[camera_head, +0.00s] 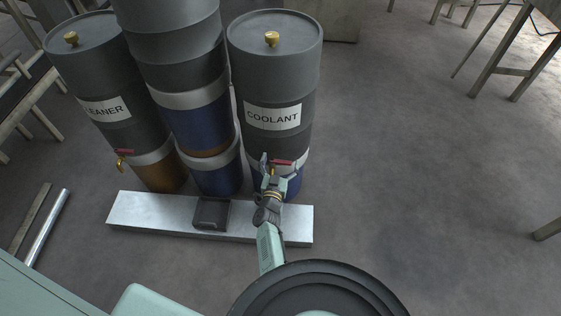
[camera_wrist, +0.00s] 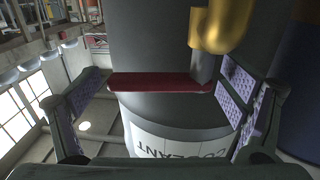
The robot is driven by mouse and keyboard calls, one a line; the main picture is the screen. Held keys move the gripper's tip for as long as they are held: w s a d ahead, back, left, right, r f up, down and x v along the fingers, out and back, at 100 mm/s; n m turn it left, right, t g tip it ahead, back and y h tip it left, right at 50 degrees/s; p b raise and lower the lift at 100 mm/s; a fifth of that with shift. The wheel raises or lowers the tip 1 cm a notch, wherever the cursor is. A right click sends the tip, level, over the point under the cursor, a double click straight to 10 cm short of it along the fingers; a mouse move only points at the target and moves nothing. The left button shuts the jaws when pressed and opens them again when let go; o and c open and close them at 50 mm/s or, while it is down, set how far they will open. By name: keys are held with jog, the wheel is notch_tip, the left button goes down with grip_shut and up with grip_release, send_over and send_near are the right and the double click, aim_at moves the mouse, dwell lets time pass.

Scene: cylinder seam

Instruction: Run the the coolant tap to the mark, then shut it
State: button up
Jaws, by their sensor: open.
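The coolant drum (camera_head: 270,90) is a tall dark grey drum with a white COOLANT label (camera_head: 272,117), a pale band and a blue lower part. Its tap has a red bar handle (camera_head: 283,162) low on the drum's front. In the wrist view the red handle (camera_wrist: 160,82) lies crosswise between my fingers, with the brass spout (camera_wrist: 222,25) above it; the label there reads upside down. My gripper (camera_head: 279,174) is open around the handle, its purple pads apart at both ends. Contact with the handle is unclear. No mark is readable, and no flow shows.
A dark, shallow box (camera_head: 211,213) sits on a pale metal beam (camera_head: 150,212) left of my gripper. The cleaner drum (camera_head: 95,65) and a stacked middle drum (camera_head: 185,70) stand left. Loose bars (camera_head: 46,228) lie far left.

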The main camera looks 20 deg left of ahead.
jog(key=s+d, duration=0.2)
jog(key=s, duration=1)
jog(key=shift+w, duration=0.1)
